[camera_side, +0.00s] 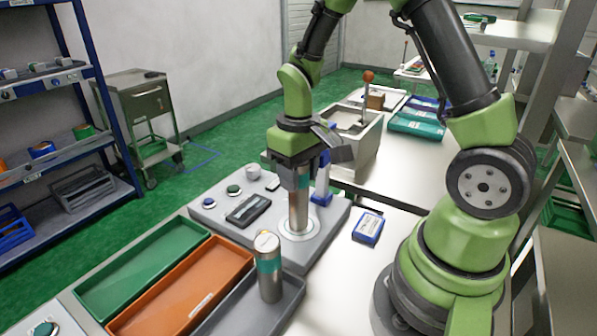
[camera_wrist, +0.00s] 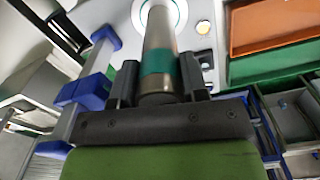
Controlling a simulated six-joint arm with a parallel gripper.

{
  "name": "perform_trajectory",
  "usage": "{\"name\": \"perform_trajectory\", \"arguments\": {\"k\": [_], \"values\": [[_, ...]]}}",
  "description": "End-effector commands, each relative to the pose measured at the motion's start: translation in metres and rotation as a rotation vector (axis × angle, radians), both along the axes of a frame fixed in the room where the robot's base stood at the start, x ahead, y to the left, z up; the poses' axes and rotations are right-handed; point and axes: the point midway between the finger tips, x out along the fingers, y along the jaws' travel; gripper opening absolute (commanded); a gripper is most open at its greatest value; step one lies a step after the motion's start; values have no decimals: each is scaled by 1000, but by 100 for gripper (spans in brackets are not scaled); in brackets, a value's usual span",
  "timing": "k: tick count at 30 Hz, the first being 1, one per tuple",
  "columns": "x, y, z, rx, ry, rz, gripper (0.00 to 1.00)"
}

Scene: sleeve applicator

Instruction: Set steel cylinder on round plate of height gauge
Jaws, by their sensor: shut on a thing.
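A steel cylinder (camera_side: 299,211) with a teal band is upright between the jaws of my gripper (camera_side: 308,156). In the wrist view, the shut gripper (camera_wrist: 158,84) holds the cylinder (camera_wrist: 158,38) around its banded end. The cylinder's lower end is over the pale round plate (camera_side: 313,234) of the height gauge, within the ring; I cannot tell whether it touches or hovers slightly. The plate also shows in the wrist view (camera_wrist: 182,14). The gauge's blue and grey column (camera_side: 322,182) stands just right of the cylinder. It also shows in the wrist view (camera_wrist: 88,82).
A second steel cylinder (camera_side: 268,275) with a teal band stands in the grey tray (camera_side: 226,318). Orange (camera_side: 178,292) and green (camera_side: 140,268) trays lie to its left. The grey base (camera_side: 222,218) carries a dark display (camera_side: 248,209) and knobs. A blue-white device (camera_side: 368,227) lies right of it.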

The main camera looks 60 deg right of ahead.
Motion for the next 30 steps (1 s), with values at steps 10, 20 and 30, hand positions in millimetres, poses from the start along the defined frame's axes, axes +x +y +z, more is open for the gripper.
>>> {"name": "perform_trajectory", "arguments": {"k": [10,20,30], "values": [[0,0,-2,0,1,0,66],[1,0,24,-1,-7,0,66],[1,0,95,-1,-7,0,66]]}}
